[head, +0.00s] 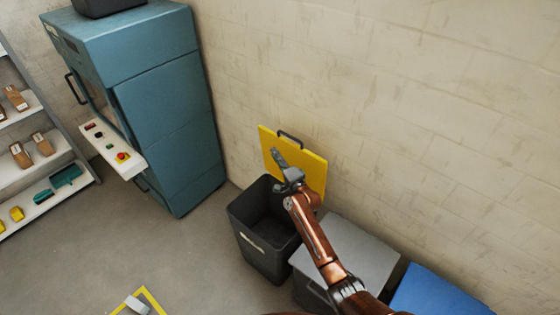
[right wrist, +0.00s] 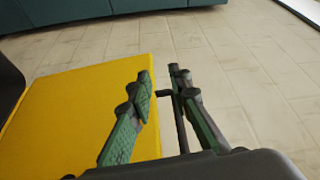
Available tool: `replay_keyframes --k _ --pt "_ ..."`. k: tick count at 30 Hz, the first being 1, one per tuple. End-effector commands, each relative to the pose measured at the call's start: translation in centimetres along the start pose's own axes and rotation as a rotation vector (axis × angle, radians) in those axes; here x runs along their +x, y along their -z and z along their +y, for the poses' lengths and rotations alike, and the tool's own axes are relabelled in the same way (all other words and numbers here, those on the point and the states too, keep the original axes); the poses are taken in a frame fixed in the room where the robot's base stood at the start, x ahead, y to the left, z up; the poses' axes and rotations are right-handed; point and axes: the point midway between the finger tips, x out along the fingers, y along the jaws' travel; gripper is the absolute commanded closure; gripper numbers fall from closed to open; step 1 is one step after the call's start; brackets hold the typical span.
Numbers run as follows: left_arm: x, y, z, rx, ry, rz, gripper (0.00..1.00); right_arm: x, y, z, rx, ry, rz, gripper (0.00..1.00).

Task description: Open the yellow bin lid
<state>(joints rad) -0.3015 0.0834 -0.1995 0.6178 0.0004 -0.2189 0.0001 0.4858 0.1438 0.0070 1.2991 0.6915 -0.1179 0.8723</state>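The yellow bin lid (head: 311,168) stands raised, nearly upright by the wall, behind the open dark grey bin (head: 262,247). Its black handle (head: 291,138) is at the top edge. My right gripper (head: 279,159) is in front of the lid, a little below the handle in the picture. In the right wrist view its two fingers (right wrist: 161,80) are apart, with the yellow lid (right wrist: 75,110) at the left. The dark handle bar (right wrist: 180,125) shows in the gap between the fingers; I cannot tell whether they touch it. My left gripper is not in view.
A grey-lidded bin (head: 355,252) and a blue-lidded bin (head: 435,293) stand to the right along the wall. A teal machine (head: 170,110) with a control shelf stands left. Shelves (head: 35,165) are at far left. The floor (head: 150,250) between is mostly clear.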

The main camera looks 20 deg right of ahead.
Motion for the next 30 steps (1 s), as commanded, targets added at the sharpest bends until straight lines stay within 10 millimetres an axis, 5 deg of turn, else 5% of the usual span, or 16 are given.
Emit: replay_keyframes --k 18,30 --pt "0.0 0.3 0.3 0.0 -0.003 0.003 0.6 -10.6 0.1 0.1 0.0 -0.001 0.001 0.82" --pt "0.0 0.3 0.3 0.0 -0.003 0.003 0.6 -11.7 0.0 0.1 0.0 -0.001 0.001 0.82"
